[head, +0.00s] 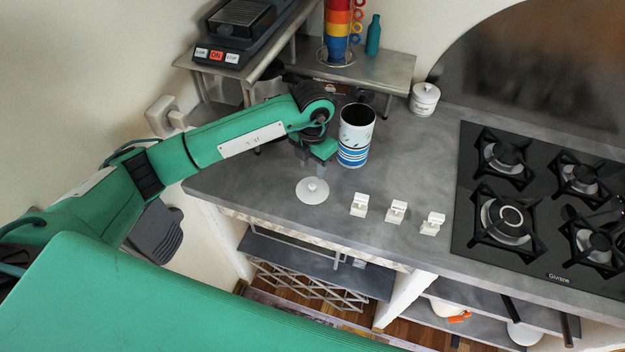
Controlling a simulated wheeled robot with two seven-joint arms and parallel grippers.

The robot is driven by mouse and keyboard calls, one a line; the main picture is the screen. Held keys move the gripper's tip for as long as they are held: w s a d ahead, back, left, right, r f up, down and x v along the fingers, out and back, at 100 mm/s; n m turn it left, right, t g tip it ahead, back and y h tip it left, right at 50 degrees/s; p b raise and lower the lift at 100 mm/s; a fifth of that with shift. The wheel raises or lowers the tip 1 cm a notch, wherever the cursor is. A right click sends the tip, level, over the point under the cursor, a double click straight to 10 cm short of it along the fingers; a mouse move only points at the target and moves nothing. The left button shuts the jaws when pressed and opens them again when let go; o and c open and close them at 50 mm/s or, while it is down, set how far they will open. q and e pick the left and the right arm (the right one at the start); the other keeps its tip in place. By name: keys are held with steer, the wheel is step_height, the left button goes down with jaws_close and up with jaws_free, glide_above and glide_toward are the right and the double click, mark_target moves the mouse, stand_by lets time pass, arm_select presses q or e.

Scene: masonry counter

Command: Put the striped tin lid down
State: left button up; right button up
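The striped tin (355,138) stands upright and uncovered on the grey counter, with blue and white bands at its base and a dark open mouth. Its lid (312,192), a pale round disc with a small knob, lies flat on the counter in front of the tin, to its left, knob up. My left gripper (314,163) points down just behind and above the lid, beside the tin. Its fingers look apart with nothing between them, and the lid looks clear of them. My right gripper is not in view.
Several small white holders (396,211) stand right of the lid, near the front edge. A gas hob (545,205) fills the right side. A white lidded jar (424,99) and a raised metal shelf (375,72) with stacked cups (338,30) stand behind.

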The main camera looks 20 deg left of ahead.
arm_select(q)
steer(key=shift+r+b, duration=0.45)
steer(key=shift+r, duration=1.85)
